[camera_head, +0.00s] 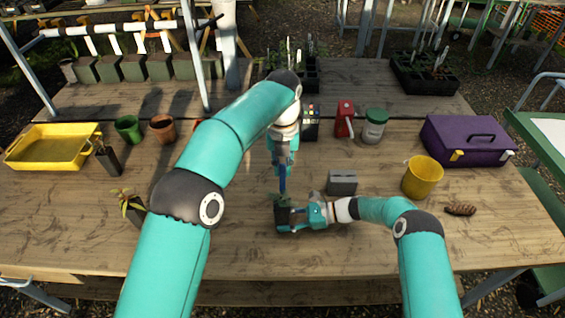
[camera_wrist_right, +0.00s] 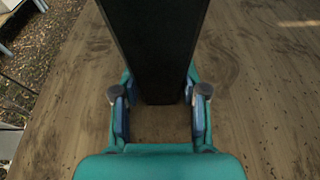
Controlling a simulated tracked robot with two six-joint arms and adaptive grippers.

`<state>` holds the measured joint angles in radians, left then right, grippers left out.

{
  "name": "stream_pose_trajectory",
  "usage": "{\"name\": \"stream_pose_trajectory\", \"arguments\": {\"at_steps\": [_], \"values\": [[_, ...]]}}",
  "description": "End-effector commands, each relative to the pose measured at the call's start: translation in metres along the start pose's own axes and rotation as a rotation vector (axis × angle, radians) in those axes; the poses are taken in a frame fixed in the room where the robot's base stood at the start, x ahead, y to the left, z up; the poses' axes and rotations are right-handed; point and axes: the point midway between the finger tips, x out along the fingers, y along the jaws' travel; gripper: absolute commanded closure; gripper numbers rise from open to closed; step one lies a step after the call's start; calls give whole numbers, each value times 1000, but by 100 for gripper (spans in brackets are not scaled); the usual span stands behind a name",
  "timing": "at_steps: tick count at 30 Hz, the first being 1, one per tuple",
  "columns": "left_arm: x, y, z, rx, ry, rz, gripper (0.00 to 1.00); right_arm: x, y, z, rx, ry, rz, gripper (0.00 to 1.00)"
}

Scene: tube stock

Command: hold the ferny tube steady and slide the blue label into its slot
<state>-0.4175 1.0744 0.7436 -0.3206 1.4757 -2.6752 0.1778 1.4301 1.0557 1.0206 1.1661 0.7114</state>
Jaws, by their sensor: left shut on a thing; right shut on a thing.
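The ferny tube (camera_head: 283,219) is a small dark square pot with green fronds (camera_head: 279,198) at its top, standing upright on the table. My right gripper (camera_head: 298,217) is shut on it from the right. In the right wrist view the dark tube (camera_wrist_right: 160,45) rises between the two fingers of my right gripper (camera_wrist_right: 160,115). My left gripper (camera_head: 282,166) is above the tube, pointing down and shut on the blue label (camera_head: 282,185). The label hangs upright over the fronds. Its lower end meets the foliage, and I cannot tell whether it is in the slot.
A grey block (camera_head: 342,183) stands just right of the tube. A yellow pot (camera_head: 422,177), a purple toolbox (camera_head: 468,141) and a pine cone (camera_head: 460,209) are further right. A yellow tray (camera_head: 52,146) and other plant tubes are left. The front table strip is clear.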

Motion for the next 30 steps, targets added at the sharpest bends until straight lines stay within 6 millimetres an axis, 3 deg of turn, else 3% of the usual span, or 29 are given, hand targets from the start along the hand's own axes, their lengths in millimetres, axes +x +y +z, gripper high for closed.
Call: {"name": "stream_pose_trajectory", "arguments": {"at_steps": [5,30], "values": [[11,0,0,-1,2,1,94,0,0,0,0,0,0,76],[18,1,-1,-1,1,0,94,0,0,0,0,0,0,76]]}}
